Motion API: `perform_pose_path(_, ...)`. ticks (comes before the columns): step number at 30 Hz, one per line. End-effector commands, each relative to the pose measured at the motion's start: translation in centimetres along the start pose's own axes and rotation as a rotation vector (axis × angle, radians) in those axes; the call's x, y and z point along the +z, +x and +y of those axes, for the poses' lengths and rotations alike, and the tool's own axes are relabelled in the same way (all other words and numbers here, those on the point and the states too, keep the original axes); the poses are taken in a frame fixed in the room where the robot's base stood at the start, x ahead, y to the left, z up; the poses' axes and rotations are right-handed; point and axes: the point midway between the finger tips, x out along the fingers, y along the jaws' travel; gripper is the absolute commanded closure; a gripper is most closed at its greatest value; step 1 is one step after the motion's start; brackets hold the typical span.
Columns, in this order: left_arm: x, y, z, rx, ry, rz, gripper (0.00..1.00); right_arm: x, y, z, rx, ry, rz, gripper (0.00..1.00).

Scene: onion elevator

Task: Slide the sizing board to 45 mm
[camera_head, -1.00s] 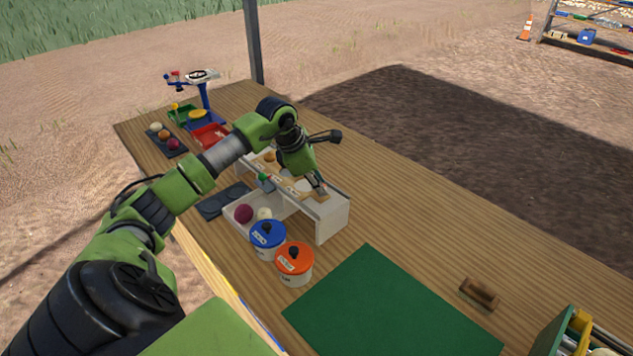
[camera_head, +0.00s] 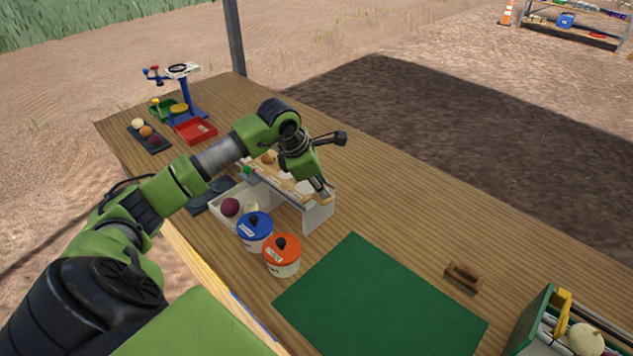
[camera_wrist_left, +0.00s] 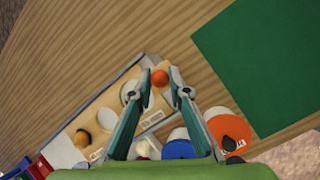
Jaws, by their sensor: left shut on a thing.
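The tan sizing board (camera_head: 294,181) with round holes lies along the top of a white stand (camera_head: 319,212). It also shows in the left wrist view (camera_wrist_left: 92,108), with a white label near its edge. My left gripper (camera_head: 323,187) is at the board's right end. In the left wrist view its teal fingers (camera_wrist_left: 160,77) are on either side of a round orange knob (camera_wrist_left: 160,77) and shut on it. The scale marks and the millimetre setting are too small to read. My right gripper is not in view.
A blue-lidded tub (camera_head: 254,232) and an orange-lidded tub (camera_head: 281,257) stand in front of the white stand. A green mat (camera_head: 380,300), a brush (camera_head: 463,277) and a crate (camera_head: 530,320) lie to the right. The table behind the stand is clear.

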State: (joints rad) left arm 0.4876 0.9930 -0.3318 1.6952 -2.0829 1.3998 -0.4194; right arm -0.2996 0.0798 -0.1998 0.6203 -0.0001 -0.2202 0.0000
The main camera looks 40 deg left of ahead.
Motion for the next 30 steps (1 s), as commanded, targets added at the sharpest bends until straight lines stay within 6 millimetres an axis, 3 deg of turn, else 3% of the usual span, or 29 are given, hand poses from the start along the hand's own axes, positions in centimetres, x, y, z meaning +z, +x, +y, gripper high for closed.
perform_pose_path(14,0.72,0.05,-0.94,-0.001,0.001,-0.003,1.00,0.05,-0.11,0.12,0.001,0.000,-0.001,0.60)
perform_pose_path(15,0.72,0.05,-0.95,-0.001,0.001,-0.003,0.75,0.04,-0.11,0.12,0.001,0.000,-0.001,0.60)
perform_pose_path(17,0.71,0.05,-0.95,-0.001,0.001,-0.003,0.63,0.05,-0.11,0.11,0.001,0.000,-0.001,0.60)
perform_pose_path(30,0.61,0.05,-0.86,0.000,0.000,-0.001,0.63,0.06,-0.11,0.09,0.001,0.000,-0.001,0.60)
